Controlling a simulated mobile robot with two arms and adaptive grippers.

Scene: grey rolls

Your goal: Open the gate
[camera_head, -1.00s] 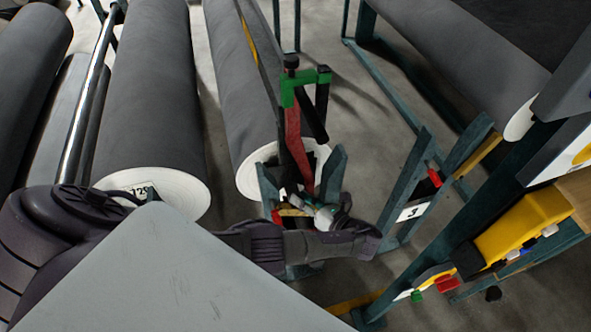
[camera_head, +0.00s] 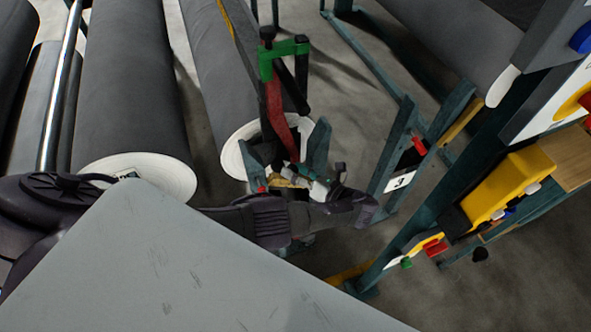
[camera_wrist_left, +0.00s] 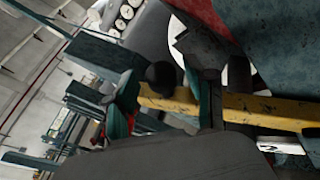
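A teal roll stand (camera_head: 318,148) rises in the middle of the head view, with a red lever (camera_head: 276,112) and a green bracket (camera_head: 284,54) above it. The wrist view shows a yellow bar (camera_wrist_left: 280,111) with a black knob (camera_wrist_left: 160,75) near its left end; I cannot tell for certain that this bar is the gate. My left gripper (camera_head: 320,187) is at the stand's near end, close to the bar. Dark parts overlap the bar in the wrist view, and whether the fingers grip it is unclear. My right gripper is out of view.
Large grey rolls (camera_head: 130,85) lie at the left and behind the stand. Another teal stand (camera_head: 420,150) with a white number plate (camera_head: 400,182) is to the right. A yellow device (camera_head: 505,185) is fixed at the far right. Grey floor (camera_head: 350,115) shows between the stands.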

